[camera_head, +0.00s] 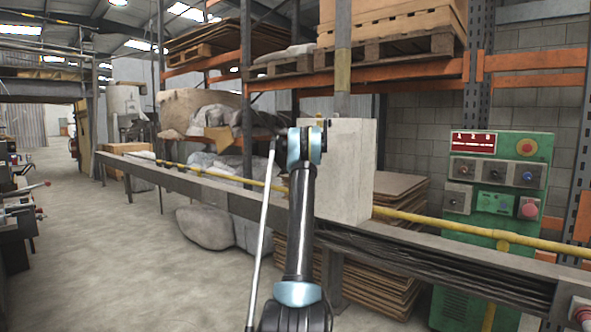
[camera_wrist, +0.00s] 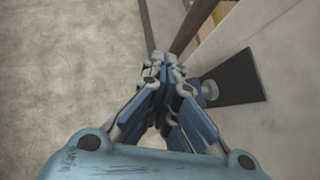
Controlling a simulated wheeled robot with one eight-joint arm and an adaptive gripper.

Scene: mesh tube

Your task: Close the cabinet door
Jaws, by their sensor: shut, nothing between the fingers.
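A pale grey box-shaped body (camera_head: 349,170), which looks like the cabinet, stands on the rail just right of my arm in the head view. My arm covers its left side, and I cannot make out a door on it for certain. In the wrist view a pale flat surface (camera_wrist: 285,60) lies to the right, with a dark panel (camera_wrist: 235,82) and a small round knob-like part (camera_wrist: 208,90) beside my fingers. My gripper (camera_wrist: 160,62) is shut and empty, close to that surface; I cannot tell whether it touches. In the head view my arm hides the gripper.
A long metal rail (camera_head: 410,243) with a yellow bar runs across the front. A green control box (camera_head: 497,190) stands at the right. Shelving with pallets (camera_head: 385,48) rises behind. Bare floor (camera_head: 110,240) lies open to the left.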

